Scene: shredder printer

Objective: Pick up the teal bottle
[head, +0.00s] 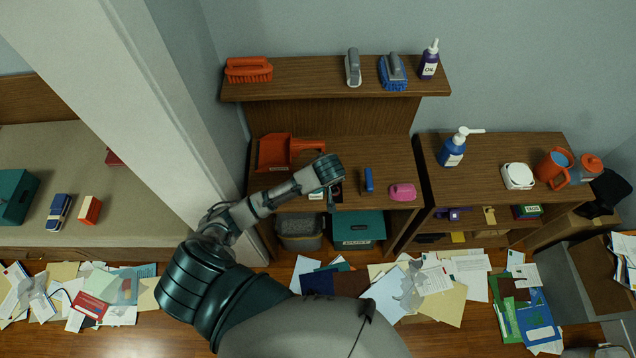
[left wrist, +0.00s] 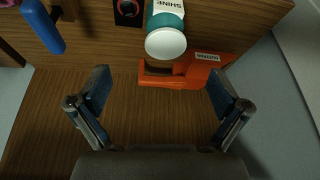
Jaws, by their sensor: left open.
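The teal bottle (left wrist: 165,32) shows in the left wrist view at the top centre, with a white round cap toward me and a white label reading SHINE. In the head view only a small part of it, its pale label (head: 316,196), seems to show beside my left gripper (head: 330,186). My left gripper also shows in the left wrist view (left wrist: 160,82), with its two fingers spread wide and nothing between them. The bottle lies beyond the fingertips, apart from them. My right gripper is not in view.
An orange dustpan (left wrist: 205,65) sits close beside the bottle; it also shows in the head view (head: 275,152). A dark box (left wrist: 128,12) and a blue object (left wrist: 43,25) are on the other side. A pink object (head: 402,192) is further right on the wooden shelf (head: 385,150). Papers litter the floor.

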